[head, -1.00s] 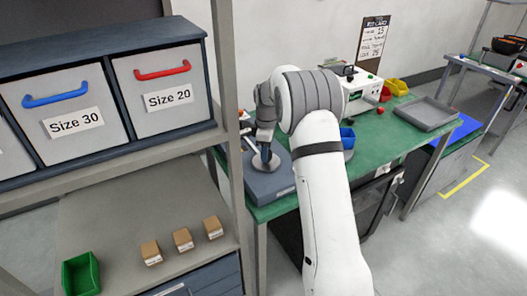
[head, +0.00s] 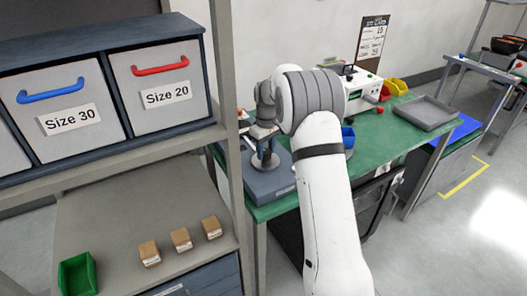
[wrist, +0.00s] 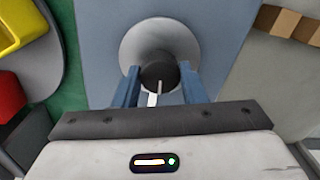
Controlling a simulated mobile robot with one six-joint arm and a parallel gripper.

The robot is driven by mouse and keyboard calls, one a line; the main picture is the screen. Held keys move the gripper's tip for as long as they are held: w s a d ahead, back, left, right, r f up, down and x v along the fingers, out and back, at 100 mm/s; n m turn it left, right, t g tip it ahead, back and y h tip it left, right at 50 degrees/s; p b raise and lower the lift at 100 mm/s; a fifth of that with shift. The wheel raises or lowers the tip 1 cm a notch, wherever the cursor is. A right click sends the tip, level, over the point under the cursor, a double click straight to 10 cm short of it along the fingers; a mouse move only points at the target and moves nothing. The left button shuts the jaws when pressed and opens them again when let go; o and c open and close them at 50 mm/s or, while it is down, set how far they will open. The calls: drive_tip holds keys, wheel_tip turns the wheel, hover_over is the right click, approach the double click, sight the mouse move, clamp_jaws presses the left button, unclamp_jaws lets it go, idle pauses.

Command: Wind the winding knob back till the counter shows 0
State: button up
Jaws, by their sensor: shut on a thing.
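The winding knob (wrist: 158,74) is a dark round cap with a pale pointer line, standing on a light grey disc (wrist: 140,42) in the wrist view. The disc sits on a blue-grey box (head: 262,187) at the left end of the green bench in the head view. My gripper (wrist: 159,82) is shut on the knob, one blue finger on each side. In the head view my gripper (head: 266,157) points down over the disc and hides the knob. I cannot make out a counter reading in either view.
A shelf post (head: 232,130) stands close left of the box. The green bench (head: 375,140) carries a white instrument (head: 362,92), yellow and blue bins and a grey tray (head: 425,113). In the wrist view a yellow bin (wrist: 8,28) and a red one lie left.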

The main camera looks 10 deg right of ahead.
sight(267, 152)
drive_tip(key=m, duration=0.5)
drive_tip(key=shift+s+f+m+b, duration=0.25)
drive_tip(key=shift+m+b, duration=0.05)
drive_tip(key=m, duration=0.5)
drive_tip(key=shift+m, duration=0.3)
drive_tip(key=o, duration=1)
drive_tip(key=shift+r, duration=0.2)
drive_tip(key=shift+r, duration=0.15)
drive_tip(key=shift+w+r, duration=0.15)
drive_tip(key=shift+r, duration=0.15)
wheel_tip(267, 152, up, 7)
drive_tip(key=shift+d+f+b, duration=0.1)
drive_tip(key=shift+b, duration=0.4)
